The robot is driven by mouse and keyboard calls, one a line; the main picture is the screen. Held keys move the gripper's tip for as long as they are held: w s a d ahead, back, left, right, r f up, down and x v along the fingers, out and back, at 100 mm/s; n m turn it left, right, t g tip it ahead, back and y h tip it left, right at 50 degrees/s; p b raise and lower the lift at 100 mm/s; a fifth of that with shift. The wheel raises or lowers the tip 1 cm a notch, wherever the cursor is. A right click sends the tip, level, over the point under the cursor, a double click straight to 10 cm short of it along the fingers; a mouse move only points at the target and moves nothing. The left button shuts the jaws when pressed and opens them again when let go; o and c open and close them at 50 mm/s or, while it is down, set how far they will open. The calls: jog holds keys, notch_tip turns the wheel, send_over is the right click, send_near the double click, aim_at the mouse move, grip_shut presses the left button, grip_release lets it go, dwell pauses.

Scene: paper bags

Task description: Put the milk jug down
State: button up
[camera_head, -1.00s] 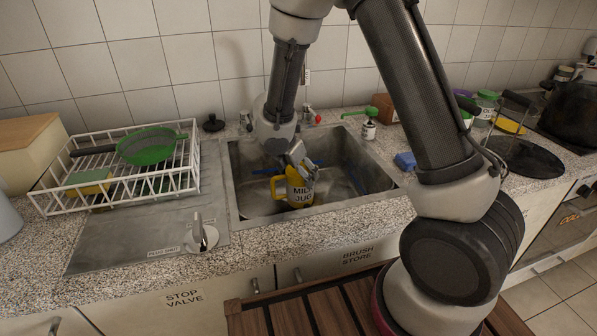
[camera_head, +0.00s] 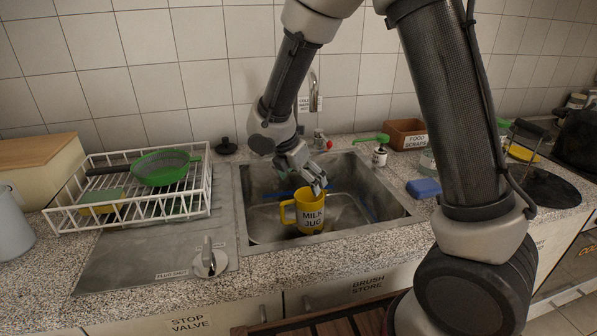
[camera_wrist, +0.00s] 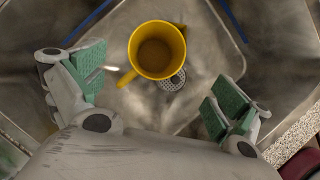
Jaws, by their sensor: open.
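In the wrist view the jug (camera_wrist: 156,50) is seen from above and looks empty, near the drain. The two green-padded fingers of my gripper (camera_wrist: 160,90) are wide apart, with nothing between their pads. The jug lies beyond the fingertips, apart from them.
A white dish rack (camera_head: 130,190) with a green-rimmed strainer (camera_head: 165,168) stands left of the sink. A blue sponge (camera_head: 424,188), a soap bottle (camera_head: 380,157) and a food scraps box (camera_head: 405,134) are on the right. The tap (camera_head: 313,95) rises behind my gripper.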

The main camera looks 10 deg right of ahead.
jog(key=v, duration=0.4)
jog(key=shift+r, duration=0.1)
jog(key=s+d+r+m+t+y, duration=0.1)
jog(key=s+d+r+m+y, duration=0.1)
jog(key=s+d+r+m, duration=0.5)
jog(key=s+d+r+m+t+y, duration=0.1)
jog(key=s+d+r+m+y, duration=0.1)
jog(key=s+d+r+m, duration=0.6)
jog(key=s+d+m, duration=0.4)
jog(key=s+m, duration=0.5)
jog(key=shift+d+r+m, duration=0.2)
jog(key=shift+d+m, duration=0.1)
jog(key=shift+m, duration=0.1)
